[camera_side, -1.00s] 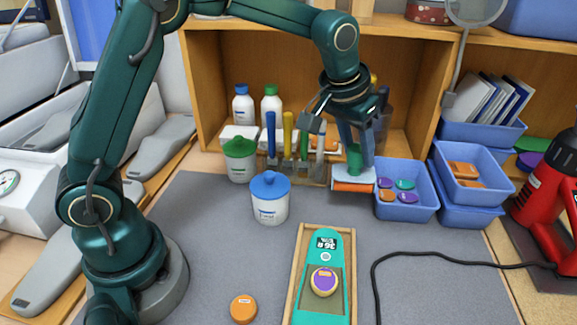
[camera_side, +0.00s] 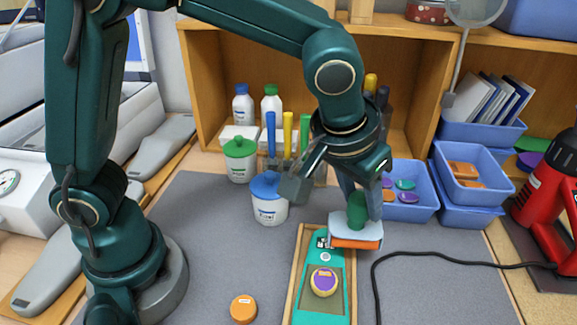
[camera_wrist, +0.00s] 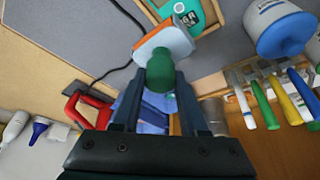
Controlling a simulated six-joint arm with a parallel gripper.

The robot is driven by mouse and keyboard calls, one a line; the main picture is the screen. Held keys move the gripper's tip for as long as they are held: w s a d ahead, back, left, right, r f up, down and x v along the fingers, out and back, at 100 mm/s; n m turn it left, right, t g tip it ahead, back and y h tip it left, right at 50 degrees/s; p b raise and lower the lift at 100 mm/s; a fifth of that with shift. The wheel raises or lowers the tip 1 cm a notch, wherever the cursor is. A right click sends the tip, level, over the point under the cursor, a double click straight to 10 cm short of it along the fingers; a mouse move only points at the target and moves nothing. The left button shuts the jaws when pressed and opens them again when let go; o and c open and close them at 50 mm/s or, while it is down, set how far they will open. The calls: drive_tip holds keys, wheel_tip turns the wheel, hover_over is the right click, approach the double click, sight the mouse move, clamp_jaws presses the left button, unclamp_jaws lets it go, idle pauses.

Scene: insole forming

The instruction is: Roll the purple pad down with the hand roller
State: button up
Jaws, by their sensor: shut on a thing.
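The hand roller (camera_side: 355,236) has a green handle, a pale frame and an orange roll. My gripper (camera_side: 358,205) is shut on its green handle and holds it at the far right end of the teal insole (camera_side: 325,308). The roller also shows in the wrist view (camera_wrist: 165,48), with my gripper (camera_wrist: 160,85) around the handle. I cannot tell whether the roll touches the insole. The purple pad (camera_side: 323,281) lies on the insole, on a darker patch, nearer the camera than the roller. The insole lies in a wooden tray (camera_side: 296,285).
An orange disc (camera_side: 243,308) lies left of the tray. A blue-lidded tub (camera_side: 269,199) and a green-lidded tub (camera_side: 239,160) stand behind. Blue bins (camera_side: 425,205) stand at the back right. A black cable (camera_side: 450,261) crosses the mat right of the tray.

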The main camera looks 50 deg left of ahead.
clamp_jaws()
